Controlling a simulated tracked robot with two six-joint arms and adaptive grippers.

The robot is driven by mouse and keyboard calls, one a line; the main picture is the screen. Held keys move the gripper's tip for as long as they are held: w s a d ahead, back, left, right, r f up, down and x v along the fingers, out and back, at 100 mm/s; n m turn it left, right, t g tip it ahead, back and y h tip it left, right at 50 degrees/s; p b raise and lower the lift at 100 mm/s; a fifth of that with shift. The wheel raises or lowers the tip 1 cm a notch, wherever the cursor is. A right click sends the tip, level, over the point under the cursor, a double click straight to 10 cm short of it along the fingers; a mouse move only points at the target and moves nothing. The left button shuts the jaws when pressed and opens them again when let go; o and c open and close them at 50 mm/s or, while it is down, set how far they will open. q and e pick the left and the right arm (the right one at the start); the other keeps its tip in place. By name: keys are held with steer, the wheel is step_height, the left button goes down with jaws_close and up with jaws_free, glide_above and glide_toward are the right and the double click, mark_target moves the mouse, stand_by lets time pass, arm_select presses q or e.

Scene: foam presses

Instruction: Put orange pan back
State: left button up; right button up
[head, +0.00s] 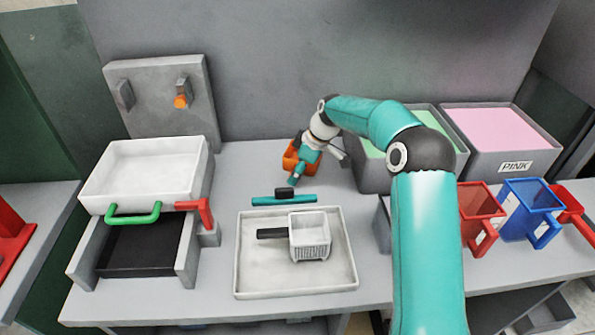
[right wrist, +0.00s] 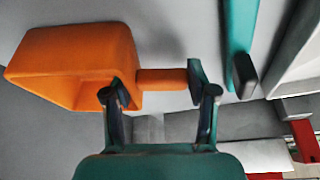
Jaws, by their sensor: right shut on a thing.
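The orange pan (head: 290,157) is at the back middle of the table in the head view, partly hidden by my right gripper (head: 303,163). In the right wrist view the pan's boxy orange body (right wrist: 75,62) is at the left, with its opening partly visible. Its short orange handle (right wrist: 162,79) lies between the two fingers of my right gripper (right wrist: 157,88), which is shut on it. I cannot tell whether the pan touches the table. My left gripper is not in view.
A teal bar with a black knob (head: 284,199) lies in front of the pan. A white tray (head: 247,270) holds a white basket (head: 310,236). A red pan (head: 478,207) and a blue pan (head: 528,205) stand at right, before the pink-foam bin (head: 485,160). A white press tray (head: 140,175) is at left.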

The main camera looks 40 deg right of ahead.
steer(key=shift+f, duration=0.2)
steer(key=o, duration=1.2)
steer(key=shift+r, duration=0.1)
steer(key=v, duration=1.2)
